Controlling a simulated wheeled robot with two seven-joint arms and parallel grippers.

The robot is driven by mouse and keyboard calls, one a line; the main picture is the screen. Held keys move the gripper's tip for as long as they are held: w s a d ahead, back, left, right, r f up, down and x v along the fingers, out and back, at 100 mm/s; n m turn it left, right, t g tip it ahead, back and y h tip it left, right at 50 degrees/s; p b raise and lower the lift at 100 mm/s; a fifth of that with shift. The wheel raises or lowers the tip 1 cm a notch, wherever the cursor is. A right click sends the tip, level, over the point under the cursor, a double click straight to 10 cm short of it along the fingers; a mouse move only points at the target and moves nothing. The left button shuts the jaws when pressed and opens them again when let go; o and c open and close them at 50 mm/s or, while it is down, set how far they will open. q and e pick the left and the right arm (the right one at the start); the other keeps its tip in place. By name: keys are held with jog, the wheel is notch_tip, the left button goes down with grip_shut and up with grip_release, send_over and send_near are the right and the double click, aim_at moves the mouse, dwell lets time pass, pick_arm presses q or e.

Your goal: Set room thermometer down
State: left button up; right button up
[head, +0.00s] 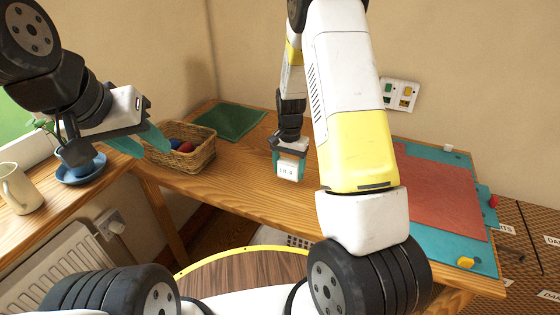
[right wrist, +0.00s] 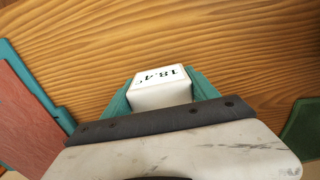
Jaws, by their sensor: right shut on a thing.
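The room thermometer (head: 287,171) is a small white block with dark digits. It shows in the right wrist view (right wrist: 160,90), where its display reads about 18.4. My right gripper (head: 290,150) is shut on it, with teal fingers on both sides. It is over the bare wood of the table (head: 245,185); I cannot tell whether its base touches the wood. My left gripper (head: 142,146) is open and empty at the left, near the wicker basket.
A wicker basket (head: 200,155) with coloured balls and a green mat (head: 230,122) are on the table's left part. A red mat (head: 440,195) on a teal board (head: 445,249) covers the right part. A mug (head: 18,190) and blue saucer (head: 80,176) stand on the sill.

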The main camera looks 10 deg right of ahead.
jog(key=shift+f, duration=1.4)
jog(key=shift+f, duration=0.15)
jog(key=o, duration=1.4)
notch_tip(320, 180, up, 12)
jog(key=shift+r, duration=0.1)
notch_tip(320, 180, up, 10)
jog(key=n+t+y, duration=0.1)
jog(key=n+t, duration=0.1)
send_over(288, 176)
jog(key=s, duration=0.4)
jog(key=s+a+r+n+t, duration=0.1)
jog(key=s+r+n+t, duration=0.1)
jog(key=s+r, duration=0.3)
jog(key=s+r+n+t+y, duration=0.1)
jog(key=s+r, duration=0.5)
jog(key=s, duration=0.8)
jog(key=shift+a+r+n+t, duration=0.15)
jog(key=shift+a+n+t, duration=0.35)
jog(key=shift+n, duration=0.7)
